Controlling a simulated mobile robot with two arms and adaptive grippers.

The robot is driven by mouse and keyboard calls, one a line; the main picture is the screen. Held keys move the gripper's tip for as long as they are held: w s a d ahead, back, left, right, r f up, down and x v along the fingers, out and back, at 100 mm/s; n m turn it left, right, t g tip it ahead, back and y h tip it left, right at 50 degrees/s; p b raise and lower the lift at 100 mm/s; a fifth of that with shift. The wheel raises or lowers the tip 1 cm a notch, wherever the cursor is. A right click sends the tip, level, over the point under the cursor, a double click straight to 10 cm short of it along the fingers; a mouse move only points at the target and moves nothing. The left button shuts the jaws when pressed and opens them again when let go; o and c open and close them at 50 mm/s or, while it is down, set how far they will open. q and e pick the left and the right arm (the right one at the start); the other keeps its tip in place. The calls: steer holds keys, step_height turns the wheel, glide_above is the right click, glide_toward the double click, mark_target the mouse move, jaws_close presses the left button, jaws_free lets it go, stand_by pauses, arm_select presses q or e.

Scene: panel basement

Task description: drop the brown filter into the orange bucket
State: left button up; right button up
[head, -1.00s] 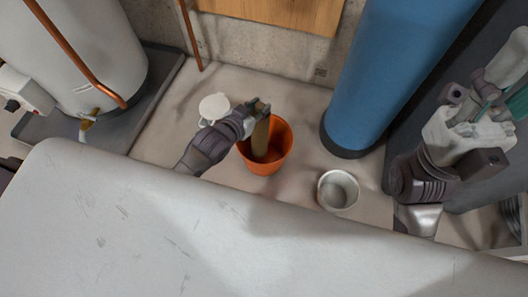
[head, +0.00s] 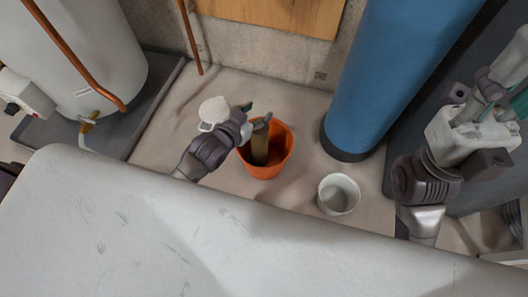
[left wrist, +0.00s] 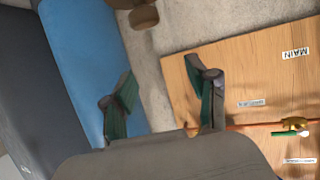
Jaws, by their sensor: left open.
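The brown filter (head: 260,150) stands inside the orange bucket (head: 268,171) on the floor, its upper part showing above the bucket's inside floor. My left gripper (head: 257,113) is over the bucket's rear left side, just above the filter's top. Its fingers are spread. The left wrist view shows the same gripper (left wrist: 165,98) open with green pads and nothing between them; the filter and bucket are not in that view. My right gripper (head: 490,108) is at the far right, away from the bucket, and its fingers are partly hidden.
A blue cylinder (head: 395,75) rises behind. A light grey surface (head: 190,230) fills the front. A wooden panel (head: 275,15) is on the back wall.

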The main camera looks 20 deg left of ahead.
arm_select(q)
steer(key=v, duration=1.1)
steer(key=shift+r, duration=0.1)
